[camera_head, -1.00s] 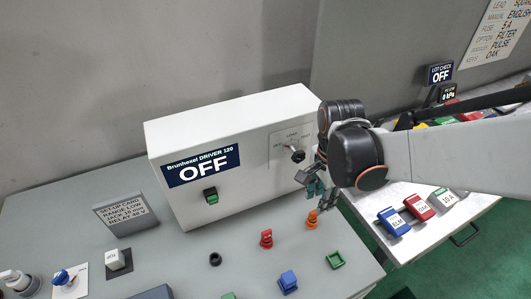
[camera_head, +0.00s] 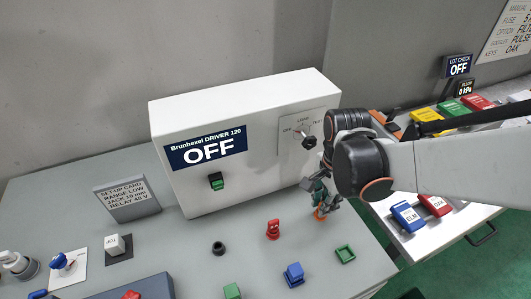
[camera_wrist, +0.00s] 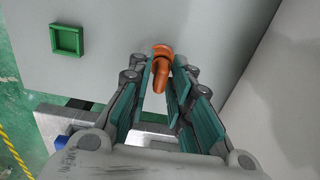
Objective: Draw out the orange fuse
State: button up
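The orange fuse (camera_head: 319,214) stands on the grey bench top in front of the white driver box, partly hidden by my gripper. In the wrist view the fuse (camera_wrist: 161,66) shows at the far end of my fingers, with its rounded end pointing toward the camera. My gripper (camera_head: 321,203) reaches down over it. In the wrist view the teal finger pads of my gripper (camera_wrist: 162,75) lie on both sides of the fuse and look spread, with a small gap beside it.
A red fuse-like piece (camera_head: 273,230) stands left of my gripper, and a green square socket (camera_head: 345,254) and blue piece (camera_head: 294,275) are nearer. The white driver box (camera_head: 330,95), reading OFF, stands close behind. Coloured blocks (camera_head: 408,216) lie on the right table.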

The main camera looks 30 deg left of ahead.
jog(key=shift+s+a, duration=0.15)
jog(key=shift+s, duration=0.1)
grip_shut()
jog(key=shift+r, duration=0.2)
